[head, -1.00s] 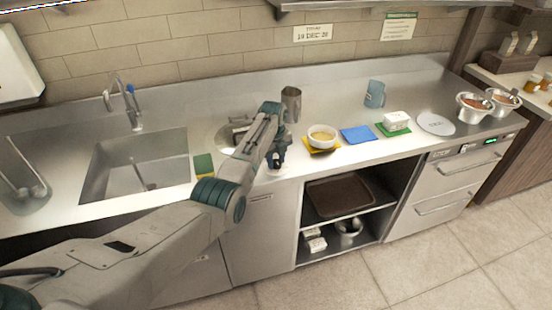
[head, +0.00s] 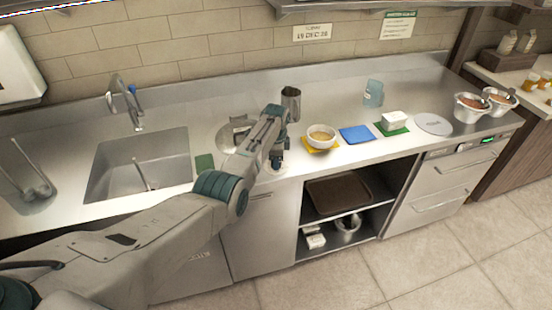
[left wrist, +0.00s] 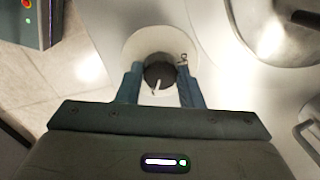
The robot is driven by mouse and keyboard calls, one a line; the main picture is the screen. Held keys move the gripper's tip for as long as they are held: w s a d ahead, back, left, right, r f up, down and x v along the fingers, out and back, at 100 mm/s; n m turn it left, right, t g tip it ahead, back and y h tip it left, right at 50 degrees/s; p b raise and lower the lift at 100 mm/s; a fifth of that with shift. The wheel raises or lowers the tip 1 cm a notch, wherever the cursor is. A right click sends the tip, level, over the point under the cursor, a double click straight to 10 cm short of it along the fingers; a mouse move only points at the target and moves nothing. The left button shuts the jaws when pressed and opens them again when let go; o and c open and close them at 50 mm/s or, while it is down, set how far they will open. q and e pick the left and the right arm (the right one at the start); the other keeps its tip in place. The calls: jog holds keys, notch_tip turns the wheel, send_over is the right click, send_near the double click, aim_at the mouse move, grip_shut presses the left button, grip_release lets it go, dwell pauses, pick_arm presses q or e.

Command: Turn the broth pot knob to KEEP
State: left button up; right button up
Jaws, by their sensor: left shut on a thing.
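The broth pot knob (left wrist: 158,71) is dark and round, with a pale pointer line toward the lower edge of the left wrist view. It sits in the middle of a pale round dial plate (left wrist: 133,48), which has a small dark mark at its right. The plate also shows on the counter in the head view (head: 276,171). My left gripper (left wrist: 160,76) is shut on the knob, one finger at each side; it shows in the head view (head: 276,160) too. The lidded pot (head: 232,136) is set in the counter behind my arm, partly hidden. The dial's lettering is unreadable.
A bowl on a yellow mat (head: 321,137) is to the right, then a blue mat (head: 357,134).

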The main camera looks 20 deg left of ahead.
pick_arm(q)
jog(key=n, duration=0.5)
jog(key=shift+w+r+n, duration=0.25)
jog(key=shift+n, duration=0.05)
jog(key=n, duration=0.5)
jog(key=shift+w+r+n, duration=0.1)
jog(key=shift+n, duration=0.3)
jog(key=o, duration=0.7)
jog(key=shift+o, duration=1.3)
jog(key=shift+f, duration=0.2)
jog(key=shift+r, duration=0.1)
